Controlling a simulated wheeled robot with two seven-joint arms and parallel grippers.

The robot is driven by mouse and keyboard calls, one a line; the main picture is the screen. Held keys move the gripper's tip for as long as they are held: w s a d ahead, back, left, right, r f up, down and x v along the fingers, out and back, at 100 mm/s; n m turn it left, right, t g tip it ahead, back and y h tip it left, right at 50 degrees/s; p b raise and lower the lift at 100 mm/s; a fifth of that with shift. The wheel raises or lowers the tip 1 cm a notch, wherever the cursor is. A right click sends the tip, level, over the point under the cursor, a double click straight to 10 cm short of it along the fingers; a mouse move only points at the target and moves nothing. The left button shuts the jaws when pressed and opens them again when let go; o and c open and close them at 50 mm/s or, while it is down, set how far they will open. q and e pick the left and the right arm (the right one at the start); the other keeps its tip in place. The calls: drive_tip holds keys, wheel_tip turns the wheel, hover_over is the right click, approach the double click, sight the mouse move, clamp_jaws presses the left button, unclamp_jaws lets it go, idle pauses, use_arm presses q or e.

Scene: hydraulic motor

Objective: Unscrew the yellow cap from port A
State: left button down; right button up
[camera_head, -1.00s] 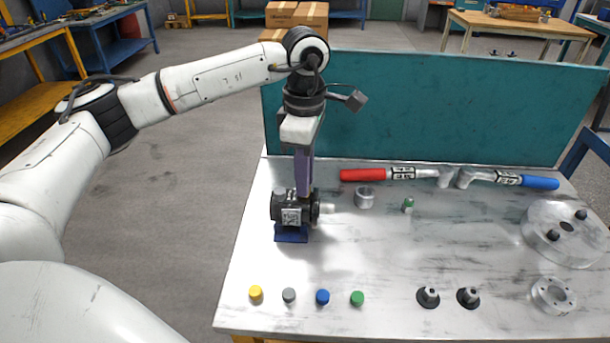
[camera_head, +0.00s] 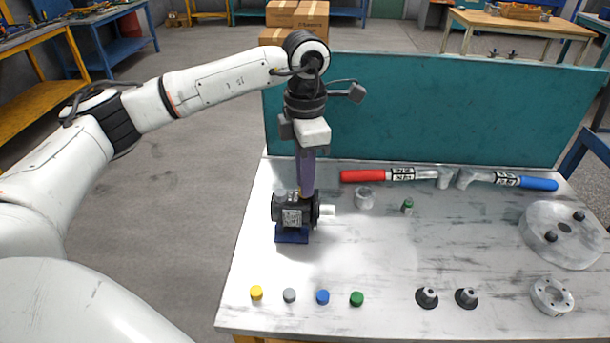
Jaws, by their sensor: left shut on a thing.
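The black hydraulic motor (camera_head: 292,214) stands on a blue base (camera_head: 291,235) at the left of the table, with a silver shaft pointing right. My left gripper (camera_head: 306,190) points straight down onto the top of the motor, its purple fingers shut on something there. What it holds is hidden by the fingers, and I cannot make out a yellow cap at the port. A separate yellow cap (camera_head: 256,293) stands on the table's front left. My right gripper is not in view.
Grey (camera_head: 289,295), blue (camera_head: 322,297) and green (camera_head: 356,299) caps stand in the front row. A red-handled tool (camera_head: 362,176) and a blue-handled tool (camera_head: 540,184) lie at the back, before a teal panel (camera_head: 430,110). A metal ring (camera_head: 364,198) stands right of the motor.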

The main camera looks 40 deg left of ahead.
use_arm(q)
drive_tip(key=n, duration=0.2)
drive_tip(key=shift+r+n+p, duration=0.15)
drive_tip(key=shift+n+p, duration=0.15)
drive_tip(key=shift+p, duration=0.05)
drive_tip(key=shift+n, duration=1)
drive_tip(key=c, duration=1.9)
unclamp_jaws()
drive_tip(key=shift+o, duration=0.2)
drive_tip(key=shift+f, duration=0.2)
